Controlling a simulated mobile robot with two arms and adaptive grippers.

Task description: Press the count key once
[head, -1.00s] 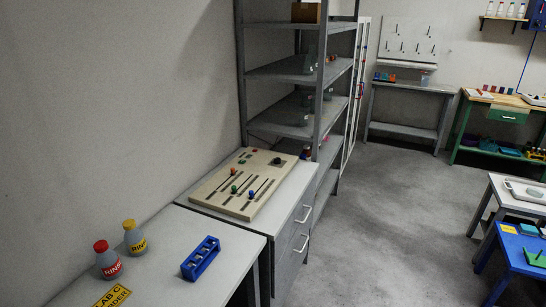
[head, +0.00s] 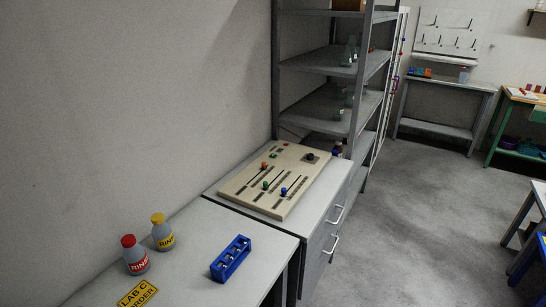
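A beige control panel (head: 240,190) lies on top of a grey drawer cabinet (head: 335,195) in the middle of the head view. It carries an orange slider knob (head: 264,166), a green one (head: 265,185) and a blue one (head: 284,191) on dark slots. A black round knob (head: 310,157) and a small red button (head: 286,144) sit near its far edge. The labels are too small to read, so I cannot tell which part is the count key. Neither of my grippers is in view.
A grey table in front of the cabinet holds a red-capped bottle (head: 134,256), a yellow-capped bottle (head: 162,233) and a blue rack (head: 231,259). A metal shelf (head: 330,65) stands behind the panel. The grey floor (head: 420,230) to the right is open.

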